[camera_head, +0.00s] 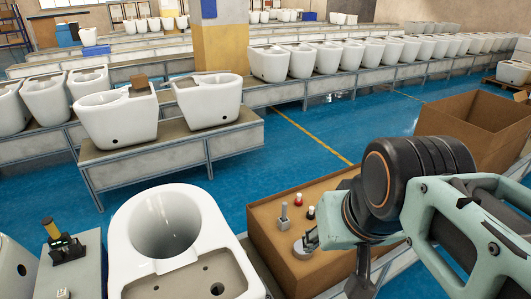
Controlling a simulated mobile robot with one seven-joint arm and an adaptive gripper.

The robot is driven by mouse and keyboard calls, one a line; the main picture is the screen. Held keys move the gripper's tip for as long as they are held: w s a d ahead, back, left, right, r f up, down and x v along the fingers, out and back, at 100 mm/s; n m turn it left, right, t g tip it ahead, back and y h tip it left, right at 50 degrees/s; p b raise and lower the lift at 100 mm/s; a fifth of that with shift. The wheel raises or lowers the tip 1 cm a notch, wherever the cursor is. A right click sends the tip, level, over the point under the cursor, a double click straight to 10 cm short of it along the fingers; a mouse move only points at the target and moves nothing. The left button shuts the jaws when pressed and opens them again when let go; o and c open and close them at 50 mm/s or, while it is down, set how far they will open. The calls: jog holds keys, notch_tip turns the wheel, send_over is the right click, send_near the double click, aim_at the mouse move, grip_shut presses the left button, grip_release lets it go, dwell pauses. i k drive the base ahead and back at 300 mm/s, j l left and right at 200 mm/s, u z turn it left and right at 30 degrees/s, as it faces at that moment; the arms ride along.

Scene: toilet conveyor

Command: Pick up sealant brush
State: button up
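I cannot tell for sure which thing is the sealant brush. Small tools stand on a brown box (268,232) right of the near white toilet bowl: a grey upright piece (284,216), a red-topped piece (298,200) and a dark-red-topped piece (311,213). A flat grey round piece (303,248) lies partly behind my gripper. A yellow-topped tool on a black base (68,243) stands on the grey surface left of the bowl. My gripper (335,250) is over the right part of the brown box. The wrist hides much of it, so its opening and any contact are unclear.
The near toilet bowl (118,245) fills the lower middle, beside the brown box. An open cardboard box (470,130) stands at the right. Rows of toilets stand on grey conveyors (230,142) behind. Blue floor (290,150) is clear between.

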aim_at(284, 205)
jog(key=j+z, duration=0.2)
jog(key=j, duration=0.2)
jog(key=u, duration=1.95)
jog(key=z, duration=1.75)
jog(key=l+z, duration=0.2)
jog(key=i+l, duration=0.45)
jog(key=l, duration=0.2)
